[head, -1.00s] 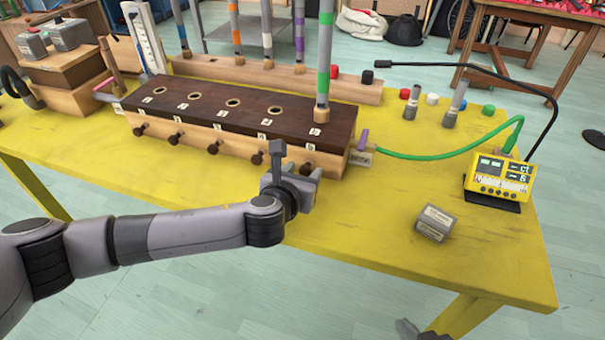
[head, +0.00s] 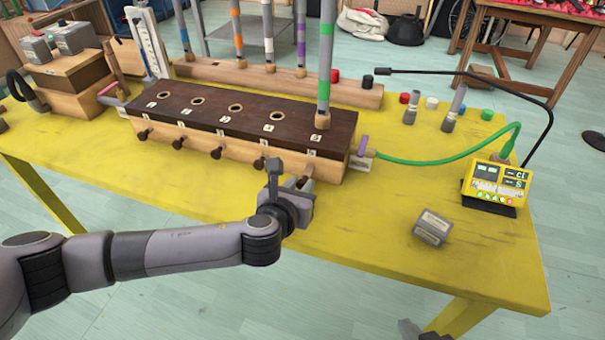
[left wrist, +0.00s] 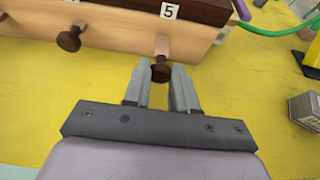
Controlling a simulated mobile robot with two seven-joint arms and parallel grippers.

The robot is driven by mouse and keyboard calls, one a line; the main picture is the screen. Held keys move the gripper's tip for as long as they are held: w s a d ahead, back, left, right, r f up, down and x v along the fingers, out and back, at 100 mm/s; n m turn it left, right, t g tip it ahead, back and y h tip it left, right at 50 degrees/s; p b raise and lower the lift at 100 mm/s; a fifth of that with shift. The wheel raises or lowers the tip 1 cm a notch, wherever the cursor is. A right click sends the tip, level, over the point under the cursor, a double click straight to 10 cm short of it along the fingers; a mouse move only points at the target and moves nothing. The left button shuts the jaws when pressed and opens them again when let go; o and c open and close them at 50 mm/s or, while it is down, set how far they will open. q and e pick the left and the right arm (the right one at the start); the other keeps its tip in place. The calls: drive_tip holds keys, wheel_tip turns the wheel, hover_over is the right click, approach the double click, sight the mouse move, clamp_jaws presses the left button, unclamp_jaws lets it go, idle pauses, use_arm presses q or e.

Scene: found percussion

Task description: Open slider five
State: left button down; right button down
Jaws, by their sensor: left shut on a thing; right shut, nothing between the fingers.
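A wind chest (head: 240,125) with a dark top and pale wooden front stands on the yellow table, with several dark slider knobs along its front. In the left wrist view, slider five's dark knob (left wrist: 160,71) sits between the fingertips under the label "5" (left wrist: 169,11). Its pale rod shows and stands out further than the neighbouring slider's (left wrist: 69,39). My left gripper (left wrist: 161,80) is shut on the knob; in the head view the gripper (head: 288,180) hides most of it. My right gripper (head: 408,328) shows only partly at the bottom edge.
A green-banded pipe (head: 325,65) stands at the chest's right end. A green hose (head: 460,148) runs to a yellow meter (head: 497,183). A grey block (head: 432,228) lies at front right. The table between chest and block is clear.

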use_arm(q)
drive_tip(key=shift+s+a, duration=0.1)
drive_tip(key=shift+s, duration=0.05)
drive_tip(key=c, duration=0.9)
unclamp_jaws()
drive_tip(key=shift+c, duration=0.2)
drive_tip(key=shift+s+a+r, duration=0.1)
drive_tip(key=shift+s+r, duration=0.1)
drive_tip(key=shift+s, duration=0.3)
drive_tip(key=v, duration=0.4)
drive_tip(key=shift+s+r+p, duration=0.1)
drive_tip(key=shift+s+p, duration=0.05)
drive_tip(key=shift+p, duration=0.25)
drive_tip(key=shift+v, duration=0.9)
